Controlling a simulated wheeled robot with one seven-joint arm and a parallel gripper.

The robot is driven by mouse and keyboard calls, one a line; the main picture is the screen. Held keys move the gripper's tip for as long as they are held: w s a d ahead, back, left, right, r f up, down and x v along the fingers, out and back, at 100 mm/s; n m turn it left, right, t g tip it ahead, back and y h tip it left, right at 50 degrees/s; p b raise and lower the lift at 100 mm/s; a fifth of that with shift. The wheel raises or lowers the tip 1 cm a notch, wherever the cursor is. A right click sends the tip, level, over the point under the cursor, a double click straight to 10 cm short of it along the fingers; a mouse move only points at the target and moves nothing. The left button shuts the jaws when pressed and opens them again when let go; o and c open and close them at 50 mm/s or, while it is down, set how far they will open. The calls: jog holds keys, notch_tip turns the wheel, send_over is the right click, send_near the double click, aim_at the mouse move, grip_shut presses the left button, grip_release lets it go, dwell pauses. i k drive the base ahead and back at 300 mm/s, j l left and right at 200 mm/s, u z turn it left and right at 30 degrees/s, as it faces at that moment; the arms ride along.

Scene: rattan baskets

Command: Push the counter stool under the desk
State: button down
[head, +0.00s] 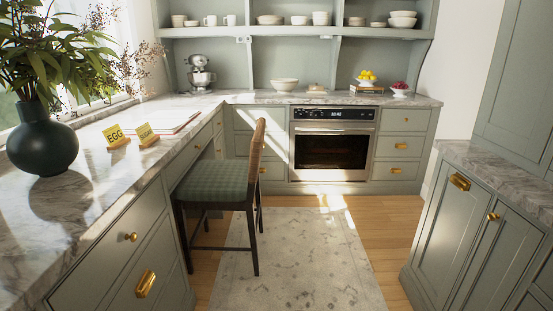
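The counter stool (216,184) stands upright at the left counter in the head view. It has a green checked seat, dark legs and a tan woven back (257,139) that faces right, toward the room. The desk is the marble-topped left counter (97,180), with an open knee space beside the stool. The left part of the seat is at the counter's front edge, and the back stands well out from it. Part of the knee space is hidden behind the stool. My gripper is not in view.
A patterned rug (298,262) lies on the wood floor, with the stool's right legs at its left edge. Drawers (124,255) flank the knee space. An oven (330,150) is at the back, and a cabinet (447,235) stands right. The middle floor is clear.

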aim_at(212, 185)
jog(key=i, duration=1.95)
jog(key=i+l+u, duration=0.1)
jog(key=i, duration=0.85)
jog(key=i+l, duration=0.1)
jog(key=i, duration=0.85)
